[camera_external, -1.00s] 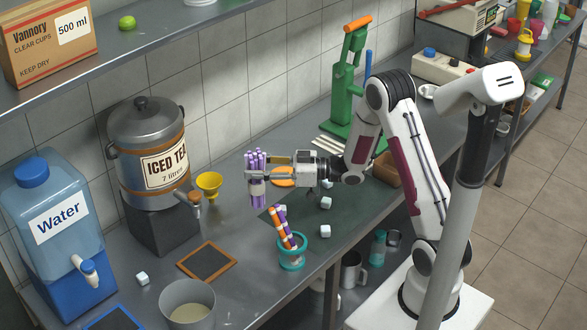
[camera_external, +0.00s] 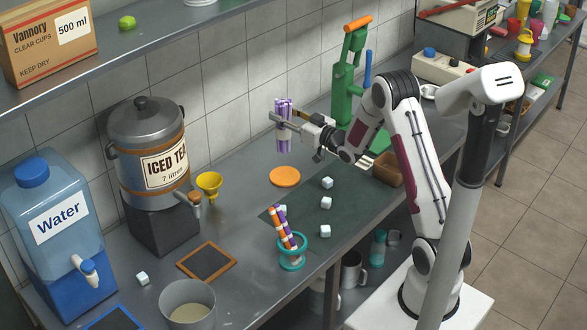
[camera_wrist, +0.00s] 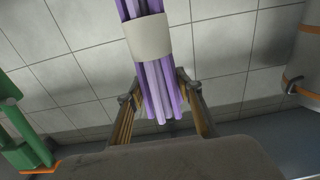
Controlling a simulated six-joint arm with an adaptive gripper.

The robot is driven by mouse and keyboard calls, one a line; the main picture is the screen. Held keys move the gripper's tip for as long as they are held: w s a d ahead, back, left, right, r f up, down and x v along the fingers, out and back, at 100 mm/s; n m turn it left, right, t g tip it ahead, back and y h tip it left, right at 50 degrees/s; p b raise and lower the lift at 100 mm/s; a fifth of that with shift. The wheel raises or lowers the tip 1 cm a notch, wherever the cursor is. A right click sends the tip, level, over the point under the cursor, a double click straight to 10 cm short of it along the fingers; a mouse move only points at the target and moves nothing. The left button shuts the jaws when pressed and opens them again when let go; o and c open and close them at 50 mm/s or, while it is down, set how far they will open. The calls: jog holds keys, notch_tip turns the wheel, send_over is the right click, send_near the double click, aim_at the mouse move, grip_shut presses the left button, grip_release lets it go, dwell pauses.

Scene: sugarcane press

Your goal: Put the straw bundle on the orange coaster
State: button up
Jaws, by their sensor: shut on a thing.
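The straw bundle is a set of purple straws (camera_external: 283,106) with a pale band around it. My gripper (camera_external: 284,124) is shut on it and holds it upright in the air above the counter, near the tiled wall. In the wrist view the bundle (camera_wrist: 148,45) stands between my two fingers, its pale band and straw ends in plain sight. The orange coaster (camera_external: 285,176) is a flat round disc lying bare on the grey counter, below the held bundle in the external view.
A teal holder (camera_external: 291,259) with orange and purple rolls stands near the front edge. White cubes (camera_external: 326,203) lie on a dark mat. A yellow funnel (camera_external: 209,184) and the iced tea urn (camera_external: 151,150) are left of the coaster. A green press (camera_external: 350,90) stands behind.

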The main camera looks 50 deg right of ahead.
aim_at(290, 144)
jog(key=shift+d+f, duration=0.15)
jog(key=shift+d, duration=0.05)
jog(key=shift+f, duration=0.1)
jog(key=shift+f, duration=3.2)
jog(key=shift+f, duration=1.85)
jog(key=o, duration=1.3)
